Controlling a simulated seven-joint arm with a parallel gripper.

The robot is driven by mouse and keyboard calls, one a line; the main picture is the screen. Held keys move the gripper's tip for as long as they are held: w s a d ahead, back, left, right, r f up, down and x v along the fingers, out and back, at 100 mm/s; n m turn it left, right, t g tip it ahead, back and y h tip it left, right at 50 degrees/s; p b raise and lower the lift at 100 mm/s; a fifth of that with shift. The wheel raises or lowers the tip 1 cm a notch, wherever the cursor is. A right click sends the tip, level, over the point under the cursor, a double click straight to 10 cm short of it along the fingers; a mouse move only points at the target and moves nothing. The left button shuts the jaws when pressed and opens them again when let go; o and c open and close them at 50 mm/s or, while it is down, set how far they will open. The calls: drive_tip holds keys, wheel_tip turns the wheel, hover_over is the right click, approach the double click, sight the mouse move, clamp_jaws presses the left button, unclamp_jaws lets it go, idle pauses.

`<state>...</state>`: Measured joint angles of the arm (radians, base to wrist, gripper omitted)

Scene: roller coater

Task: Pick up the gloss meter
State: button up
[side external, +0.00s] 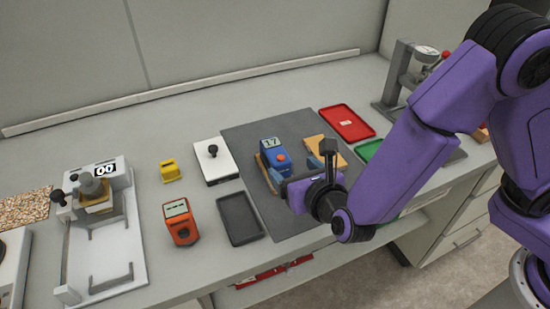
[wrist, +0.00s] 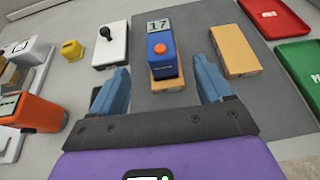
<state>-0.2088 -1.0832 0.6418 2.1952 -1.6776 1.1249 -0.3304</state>
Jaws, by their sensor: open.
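A blue meter with an orange-red button and a display reading 17 (side external: 274,155), which I take to be the gloss meter, sits on a light wooden panel on the grey mat. In the wrist view the blue meter (wrist: 161,58) is ahead of my gripper, between the lines of its two fingers. My gripper (side external: 297,162) is open and empty, with blue fingers spread wide. It is near the front side of the meter; whether a finger touches it I cannot tell. The wooden panel (wrist: 166,86) shows under the meter's near edge.
A second wooden panel (wrist: 234,51) lies close to the right finger. Red (side external: 347,123) and green (side external: 369,150) trays lie to the right. A black tray (side external: 240,218), orange device (side external: 180,222), white plate with black knob (side external: 215,162) and yellow block (side external: 171,170) stand left.

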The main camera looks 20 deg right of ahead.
sight(279, 156)
drive_tip(key=x, duration=1.1)
drive_tip(key=shift+w+d, duration=0.1)
drive_tip(key=shift+w, duration=0.3)
drive_tip(key=c, duration=1.2)
drive_tip(key=shift+c, duration=1.1)
drive_tip(key=shift+r, duration=0.1)
